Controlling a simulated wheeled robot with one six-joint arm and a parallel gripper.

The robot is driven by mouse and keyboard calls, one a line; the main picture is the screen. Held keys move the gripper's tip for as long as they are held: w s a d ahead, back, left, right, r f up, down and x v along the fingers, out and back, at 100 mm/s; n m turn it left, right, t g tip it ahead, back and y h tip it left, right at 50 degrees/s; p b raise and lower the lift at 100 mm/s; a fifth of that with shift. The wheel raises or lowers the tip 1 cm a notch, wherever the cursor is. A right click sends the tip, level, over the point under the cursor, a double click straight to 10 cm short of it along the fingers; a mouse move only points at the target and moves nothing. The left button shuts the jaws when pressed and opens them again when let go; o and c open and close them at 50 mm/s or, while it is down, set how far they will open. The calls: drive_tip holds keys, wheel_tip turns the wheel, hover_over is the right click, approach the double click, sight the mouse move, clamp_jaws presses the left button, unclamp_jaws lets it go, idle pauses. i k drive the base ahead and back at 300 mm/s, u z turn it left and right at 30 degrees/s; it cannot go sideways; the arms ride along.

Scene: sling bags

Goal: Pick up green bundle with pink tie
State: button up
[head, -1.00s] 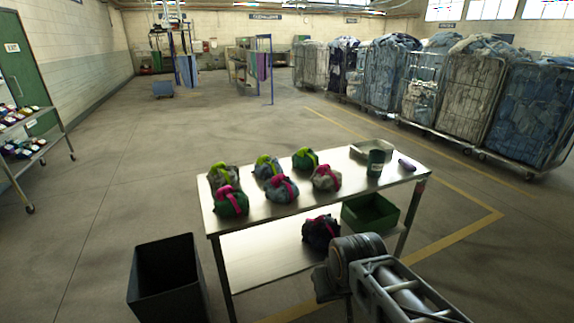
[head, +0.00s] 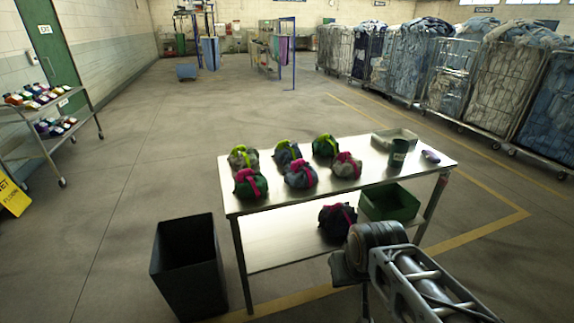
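The green bundle with a pink tie (head: 243,190) sits at the front left corner of the steel table's top (head: 375,172). It is dark green, rounded, and its pink tie runs over the top. My arm shows at the lower right, in front of the table and well apart from the bundle. My gripper's fingers are not visible in this view.
Beside it are a blue bundle with a pink tie (head: 301,178), a grey one with a lime tie (head: 237,158) and several others. A dark cup (head: 398,153) stands farther right. A black bin (head: 188,270) stands left of the table. A trolley (head: 50,140) is at far left.

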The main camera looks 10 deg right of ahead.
sight(248, 183)
drive_tip(key=u, duration=0.05)
drive_tip(key=i, duration=1.55)
drive_tip(key=u, duration=2.8)
